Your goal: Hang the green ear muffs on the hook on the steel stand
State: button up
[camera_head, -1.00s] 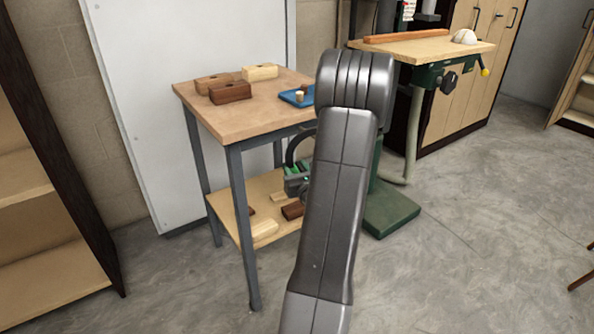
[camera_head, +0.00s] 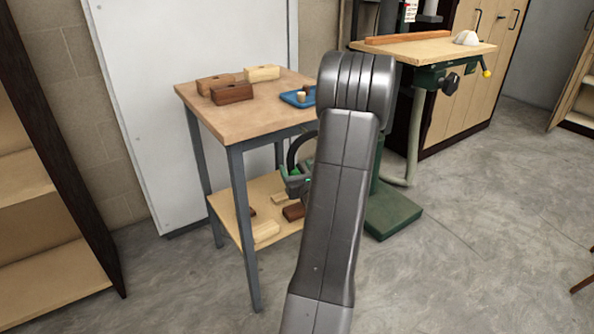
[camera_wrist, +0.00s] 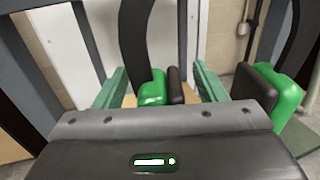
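The green ear muffs (camera_head: 293,170) are by the lower shelf of the workbench in the head view, with their black band arching up, partly hidden by my arm. In the wrist view one green cup with a dark pad (camera_wrist: 153,90) sits between the two fingers of my gripper (camera_wrist: 158,68). The other green cup (camera_wrist: 287,95) is outside the right finger. The fingers are apart, with gaps visible beside the near cup. In the head view my gripper is mostly hidden behind my arm. I cannot make out the steel stand or its hook.
The workbench (camera_head: 205,103) holds wooden blocks (camera_head: 232,93) and a blue tray (camera_head: 290,99). More blocks lie on its lower shelf (camera_head: 232,213). A green machine base (camera_head: 393,212) stands to the right. A shelf unit (camera_head: 85,190) is at left.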

jog(key=p+v, duration=0.1)
jog(key=v, duration=1.2)
jog(key=shift+s, duration=0.4)
jog(key=shift+d, duration=0.15)
jog(key=b+x, duration=0.1)
jog(key=x, duration=1.2)
jog(key=shift+w, duration=0.25)
jog(key=shift+w+a+r, duration=0.2)
jog(key=shift+s+d+r+p, duration=0.1)
jog(key=shift+r+p, duration=0.1)
jog(key=shift+p, duration=0.25)
jog(key=shift+f, duration=0.1)
